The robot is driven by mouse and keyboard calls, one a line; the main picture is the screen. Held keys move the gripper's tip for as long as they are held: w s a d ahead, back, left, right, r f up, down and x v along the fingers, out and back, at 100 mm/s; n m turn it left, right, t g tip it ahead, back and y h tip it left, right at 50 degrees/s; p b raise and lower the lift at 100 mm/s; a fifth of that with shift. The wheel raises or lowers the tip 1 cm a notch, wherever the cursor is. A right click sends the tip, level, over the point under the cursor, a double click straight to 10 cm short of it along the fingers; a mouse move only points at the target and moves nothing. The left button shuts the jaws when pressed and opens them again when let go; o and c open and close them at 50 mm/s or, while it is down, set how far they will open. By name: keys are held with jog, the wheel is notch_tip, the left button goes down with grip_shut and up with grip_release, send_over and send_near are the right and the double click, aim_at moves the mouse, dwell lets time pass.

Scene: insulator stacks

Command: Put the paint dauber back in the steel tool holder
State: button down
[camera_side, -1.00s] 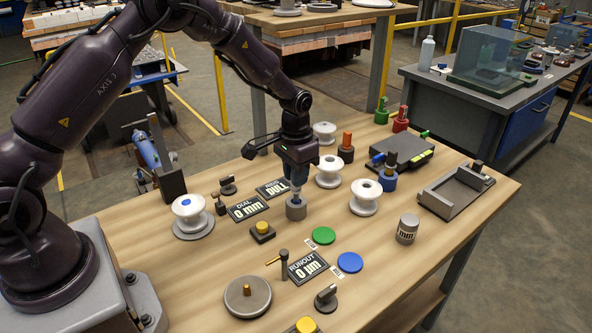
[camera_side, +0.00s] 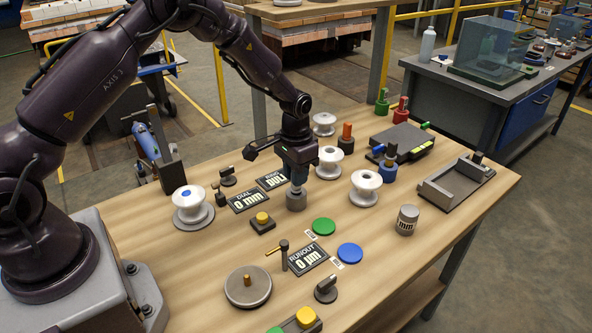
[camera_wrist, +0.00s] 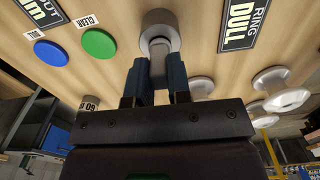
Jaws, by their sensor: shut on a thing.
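My gripper (camera_wrist: 159,82) has its two dark blue fingers shut on the grey handle of the paint dauber (camera_wrist: 158,66). In the side view my gripper (camera_side: 298,177) points straight down over the steel tool holder (camera_side: 296,201), a short grey cylinder on the wooden table. In the wrist view the dauber reaches from between the fingers to the mouth of the holder (camera_wrist: 160,22). Its lower end is in or at that mouth; how deep it sits I cannot tell. The fingers are close above the holder's rim.
White spools (camera_side: 329,162) (camera_side: 366,189) stand close to the right of my gripper, and another spool (camera_side: 192,206) is at left. A yellow button box (camera_side: 262,222) and a green disc (camera_side: 324,226) lie nearby. A grey can (camera_side: 406,220) stands further right.

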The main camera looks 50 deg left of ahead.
jog(key=shift+f, duration=0.2)
jog(key=c, duration=1)
grip_release()
notch_tip(320, 180, up, 13)
jog(key=s+d+r+t, duration=0.1)
jog(key=s+r+t, duration=0.1)
jog(key=s+r, duration=0.3)
jog(key=s+d+r+t, duration=0.1)
jog(key=s+r, duration=0.4)
jog(key=s, duration=0.8)
jog(key=s+d+r+t, duration=0.2)
jog(key=s+r, duration=0.3)
jog(key=s, duration=0.3)
jog(key=shift+s+d+r+t, duration=0.15)
jog(key=shift+s+d+t, duration=0.15)
jog(key=shift+s+d, duration=0.15)
